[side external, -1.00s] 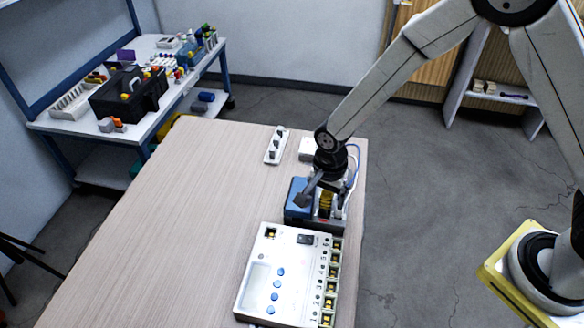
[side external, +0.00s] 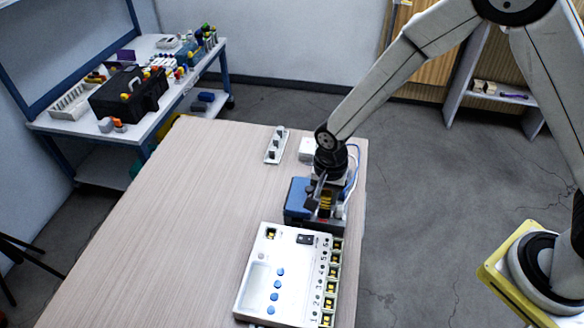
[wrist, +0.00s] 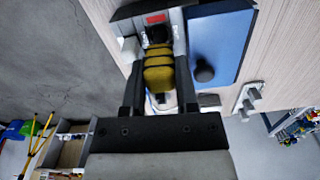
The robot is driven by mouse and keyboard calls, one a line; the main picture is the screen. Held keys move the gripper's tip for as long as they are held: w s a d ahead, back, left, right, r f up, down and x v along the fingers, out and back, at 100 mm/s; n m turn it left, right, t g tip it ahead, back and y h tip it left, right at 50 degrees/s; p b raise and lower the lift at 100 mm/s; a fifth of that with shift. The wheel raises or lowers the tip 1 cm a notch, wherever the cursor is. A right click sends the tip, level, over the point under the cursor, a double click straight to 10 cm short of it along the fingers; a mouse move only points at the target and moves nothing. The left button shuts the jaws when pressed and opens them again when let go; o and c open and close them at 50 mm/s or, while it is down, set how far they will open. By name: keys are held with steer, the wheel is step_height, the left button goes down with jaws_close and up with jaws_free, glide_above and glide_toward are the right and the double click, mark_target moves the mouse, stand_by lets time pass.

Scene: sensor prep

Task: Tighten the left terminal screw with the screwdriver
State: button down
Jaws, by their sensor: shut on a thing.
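My gripper (wrist: 155,90) points down and its two fingers are shut on the yellow handle of the screwdriver (wrist: 158,72). In the side view, the yellow handle (side external: 326,204) shows just below my wrist, upright above the device. The device has a blue body (side external: 297,196) and a dark front; in the wrist view the blue part (wrist: 218,40) lies right of the handle, with a black knob on it. A small red display (wrist: 155,18) shows past the handle. The screwdriver tip and the left terminal screw are hidden, so I cannot tell whether they touch.
A white panel (side external: 263,248) with blue buttons and numbered slots lies in front of the device. A white strip with dark switches (side external: 276,146) and a small white box (side external: 307,150) stand behind. A blue-white cable runs close to my wrist. The table's left side is clear.

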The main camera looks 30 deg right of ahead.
steer(key=shift+m, duration=0.3)
steer(key=m, duration=0.3)
steer(key=shift+m, duration=0.3)
steer(key=m, duration=0.4)
steer(key=shift+m, duration=0.3)
steer(key=m, duration=0.4)
steer(key=shift+m, duration=0.3)
steer(key=m, duration=0.4)
steer(key=shift+m, duration=0.3)
steer(key=shift+r, duration=1.2)
steer(key=shift+r, duration=0.35)
